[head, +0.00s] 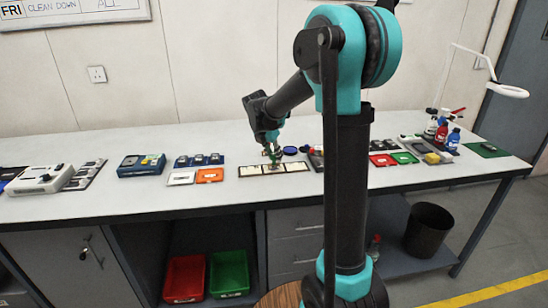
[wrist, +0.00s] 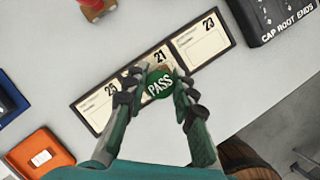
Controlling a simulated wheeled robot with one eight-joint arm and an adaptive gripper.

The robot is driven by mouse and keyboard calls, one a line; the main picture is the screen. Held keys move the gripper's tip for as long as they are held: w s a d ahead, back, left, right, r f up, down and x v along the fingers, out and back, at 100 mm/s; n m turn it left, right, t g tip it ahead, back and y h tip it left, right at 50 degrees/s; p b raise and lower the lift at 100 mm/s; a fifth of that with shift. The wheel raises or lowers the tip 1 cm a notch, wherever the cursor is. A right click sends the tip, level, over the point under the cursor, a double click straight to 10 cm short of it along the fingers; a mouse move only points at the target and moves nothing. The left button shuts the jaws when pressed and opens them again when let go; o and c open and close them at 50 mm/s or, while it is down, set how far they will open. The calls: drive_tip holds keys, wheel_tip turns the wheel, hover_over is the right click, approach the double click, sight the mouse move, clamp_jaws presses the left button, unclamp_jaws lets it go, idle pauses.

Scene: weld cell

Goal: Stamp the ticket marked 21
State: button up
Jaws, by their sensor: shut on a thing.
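A dark holder (wrist: 78,104) carries three cream tickets in a row; it also shows on the bench in the head view (head: 238,171). The ticket marked 21 (wrist: 160,57) is in the middle, between ticket 25 (wrist: 100,105) and ticket 23 (wrist: 202,43). My gripper (wrist: 158,92) is shut on a green stamp whose top reads PASS (wrist: 158,84). The stamp is over the lower part of ticket 21 and hides some of it. I cannot tell whether it touches the ticket. In the head view my gripper (head: 271,157) is at the holder, partly hidden by its own links.
A red-handled thing (wrist: 92,8) stands behind the holder. An orange tray (wrist: 40,152) lies to the left, and a dark block lettered CAP ROOT ENDS (wrist: 275,18) to the right. A blue round thing (head: 290,150) lies behind the holder. The bench front (head: 150,205) is clear.

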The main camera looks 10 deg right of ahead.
drive_tip(key=shift+r, duration=3.1)
